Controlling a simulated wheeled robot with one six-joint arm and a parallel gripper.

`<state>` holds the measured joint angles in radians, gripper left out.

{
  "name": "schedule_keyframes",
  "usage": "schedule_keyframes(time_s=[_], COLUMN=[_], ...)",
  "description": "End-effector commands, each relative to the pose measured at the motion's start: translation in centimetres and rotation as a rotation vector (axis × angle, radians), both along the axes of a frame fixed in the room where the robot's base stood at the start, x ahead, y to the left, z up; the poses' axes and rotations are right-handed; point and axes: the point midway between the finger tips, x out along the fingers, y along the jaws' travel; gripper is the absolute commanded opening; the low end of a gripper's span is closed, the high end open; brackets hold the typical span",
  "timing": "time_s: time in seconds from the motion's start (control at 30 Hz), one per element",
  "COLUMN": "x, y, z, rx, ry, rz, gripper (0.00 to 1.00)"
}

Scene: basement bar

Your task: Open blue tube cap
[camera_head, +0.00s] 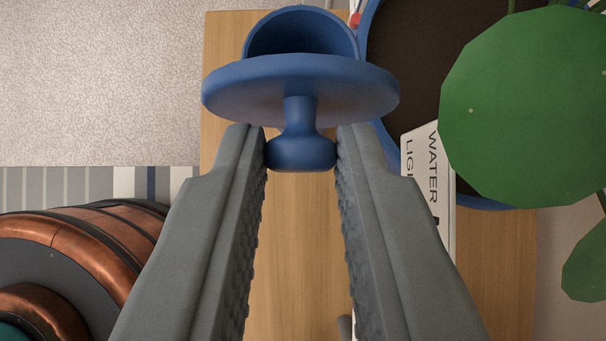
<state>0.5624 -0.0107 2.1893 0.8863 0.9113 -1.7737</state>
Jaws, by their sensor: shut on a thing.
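The blue cap (300,88) is a wide round disc with a stem and a rounded knob (301,153). The blue tube (303,33) shows behind the disc as a hollow, curved blue wall with a dark inside. My gripper (301,148) is shut on the cap's knob, with one grey ridged finger on each side of it. The disc lies just beyond the fingertips. The disc hides part of the tube, and I cannot tell whether cap and tube touch.
A wooden surface (290,270) lies below. A blue-rimmed pot (372,20) with dark soil, big green leaves (525,105) and a white lettered card (425,165) crowd the right. A copper barrel-like object (95,240) stands at the lower left. Pale carpet (100,80) fills the upper left.

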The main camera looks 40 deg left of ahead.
Motion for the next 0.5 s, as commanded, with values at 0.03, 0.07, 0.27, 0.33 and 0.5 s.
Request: schedule_keyframes(time_s=[0.03,0.07,0.27,0.33,0.5], x=[-0.27,-0.30,-0.51,-0.51,-0.49], y=[-0.15,-0.18,-0.37,-0.39,-0.38], z=[-0.25,-0.27,-0.41,-0.40,-0.38], rx=[0.017,0.026,0.054,0.056,0.056], ry=[-0.015,-0.025,-0.070,-0.074,-0.074], rz=[-0.002,-0.003,-0.002,-0.002,-0.002], gripper=[0.00,0.00,0.00,0.00,0.00])
